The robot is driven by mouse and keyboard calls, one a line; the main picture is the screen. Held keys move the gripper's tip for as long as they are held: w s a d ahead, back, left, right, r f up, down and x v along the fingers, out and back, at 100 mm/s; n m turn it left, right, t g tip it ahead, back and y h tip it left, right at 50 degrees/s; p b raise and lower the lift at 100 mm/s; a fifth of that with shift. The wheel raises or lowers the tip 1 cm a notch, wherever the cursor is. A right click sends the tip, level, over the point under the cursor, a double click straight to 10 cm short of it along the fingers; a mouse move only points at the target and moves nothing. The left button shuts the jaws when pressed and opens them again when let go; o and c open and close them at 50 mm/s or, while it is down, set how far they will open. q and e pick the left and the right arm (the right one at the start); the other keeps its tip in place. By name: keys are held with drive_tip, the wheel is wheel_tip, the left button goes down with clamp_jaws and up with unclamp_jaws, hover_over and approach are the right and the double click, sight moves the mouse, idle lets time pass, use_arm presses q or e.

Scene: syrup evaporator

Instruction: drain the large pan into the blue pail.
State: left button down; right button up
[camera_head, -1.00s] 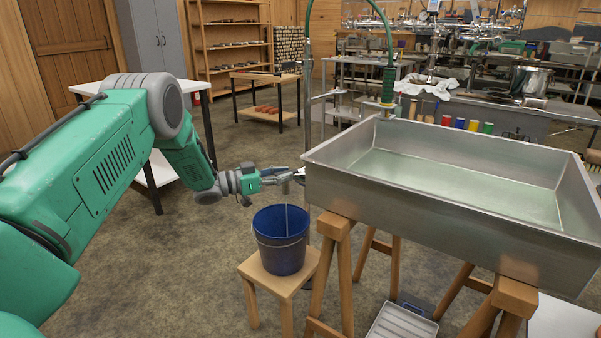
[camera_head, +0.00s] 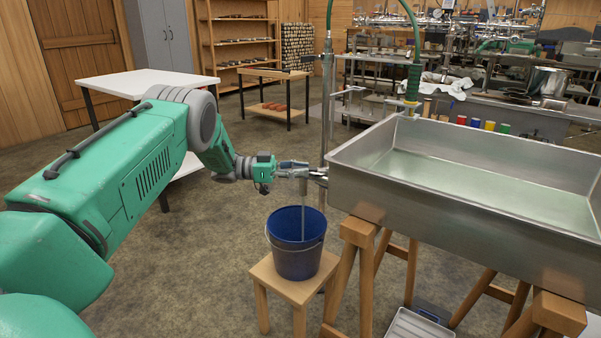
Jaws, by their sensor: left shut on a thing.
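The large pan (camera_head: 450,190) is a wide steel tray with pale liquid in it, standing on wooden trestles at the right. The blue pail (camera_head: 296,256) stands upright on a small wooden stool (camera_head: 290,282) below the pan's left end. My left gripper (camera_head: 308,172) is shut at the pan's left end, above the pail, on what looks like the drain valve (camera_head: 320,177); the fingers hide most of it. A thin pale stream (camera_head: 303,208) runs down from there into the pail. My right gripper is not in view.
A white table (camera_head: 140,83) stands behind my left arm. A green hose (camera_head: 413,75) hangs at the pan's far edge. Small coloured containers (camera_head: 489,125) stand on a bench behind the pan. A pale tray (camera_head: 415,325) lies under the pan. The floor left of the stool is clear.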

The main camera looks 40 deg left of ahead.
use_arm(q)
drive_tip(key=shift+w+r, duration=0.1)
drive_tip(key=c, duration=1.4)
unclamp_jaws()
drive_tip(key=shift+d, duration=0.1)
drive_tip(key=v, duration=1.2)
